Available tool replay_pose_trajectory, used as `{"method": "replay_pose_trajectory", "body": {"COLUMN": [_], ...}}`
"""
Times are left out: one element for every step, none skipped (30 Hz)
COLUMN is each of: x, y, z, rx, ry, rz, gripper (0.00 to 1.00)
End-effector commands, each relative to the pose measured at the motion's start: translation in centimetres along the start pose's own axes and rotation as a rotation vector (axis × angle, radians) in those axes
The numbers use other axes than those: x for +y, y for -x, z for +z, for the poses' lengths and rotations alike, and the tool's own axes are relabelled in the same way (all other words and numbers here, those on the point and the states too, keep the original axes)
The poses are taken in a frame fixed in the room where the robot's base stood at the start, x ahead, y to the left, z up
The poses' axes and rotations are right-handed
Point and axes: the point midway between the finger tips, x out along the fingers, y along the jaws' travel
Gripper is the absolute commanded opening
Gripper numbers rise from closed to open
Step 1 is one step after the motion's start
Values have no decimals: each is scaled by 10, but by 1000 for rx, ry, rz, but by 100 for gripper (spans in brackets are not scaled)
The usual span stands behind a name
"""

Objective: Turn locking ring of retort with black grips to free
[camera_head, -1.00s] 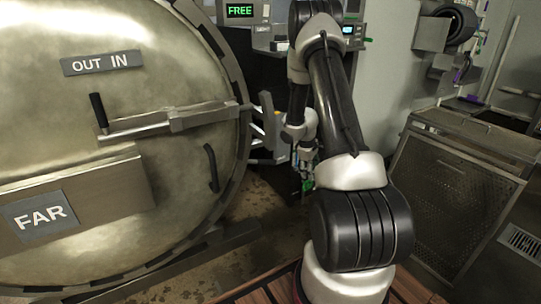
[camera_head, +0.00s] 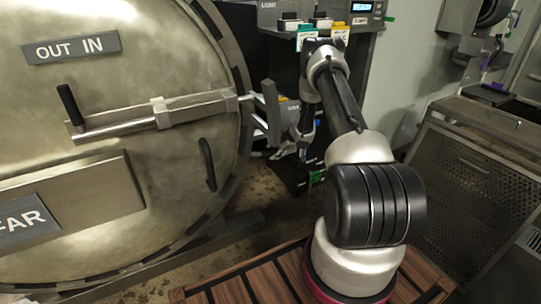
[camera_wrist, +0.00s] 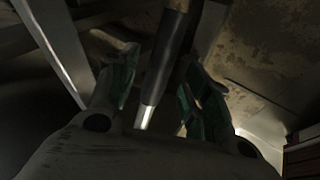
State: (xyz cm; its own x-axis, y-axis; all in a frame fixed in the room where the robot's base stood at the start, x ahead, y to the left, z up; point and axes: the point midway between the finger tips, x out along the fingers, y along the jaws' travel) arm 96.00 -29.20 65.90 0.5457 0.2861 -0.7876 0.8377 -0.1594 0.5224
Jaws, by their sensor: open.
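The big round retort door (camera_head: 110,130) fills the left of the head view. Its locking ring (camera_head: 232,75) is the rim with dark notches. A lever with an upright black grip (camera_head: 70,105) crosses the door, and a curved black handle (camera_head: 207,163) sits lower right. A grey bracket with pale rods (camera_head: 269,110) projects from the ring's right side. My gripper (camera_head: 298,140) is just right of this bracket, partly hidden by its own arm. In the wrist view, my open gripper (camera_wrist: 158,75) has green-padded fingers on either side of a dark bar (camera_wrist: 160,65) with a bright metal end. Contact is unclear.
A control panel (camera_head: 318,22) with coloured labels and a small screen is behind my arm. A perforated metal cage or cart (camera_head: 470,180) stands at right. Wooden slats (camera_head: 235,290) lie at the front. Bare floor (camera_head: 250,190) shows between door and arm.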

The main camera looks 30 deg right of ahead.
Motion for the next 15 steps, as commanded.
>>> {"method": "replay_pose_trajectory", "body": {"x": [-1, -1, -1, 0, 0, 0, 0, 0, 0, 0, 0, 0, 0, 0, 0], "y": [-10, -15, -21, -25, -29, -33, -36, -38, -41, -42, -43, -44, -44, -44, -44], "z": [-1, 0, 0, 0, 0, 0, 0, 0, 0, 0, 0, 0, 0, 0, 0], "rx": [1, 1, 0, 0, 0, 0, 0, 0, 0, -1, -1, -1, -1, -1, -1], "ry": [1, 1, 1, 0, -1, -1, -1, -1, -1, -1, -1, -1, -1, -1, -1], "rz": [-1, -1, -1, 0, 0, 0, 0, 0, 0, 0, 0, 1, 1, 1, 1], "gripper": [49, 49, 49, 49, 49, 49, 49, 49, 49, 49, 49, 49, 49, 49, 49]}}
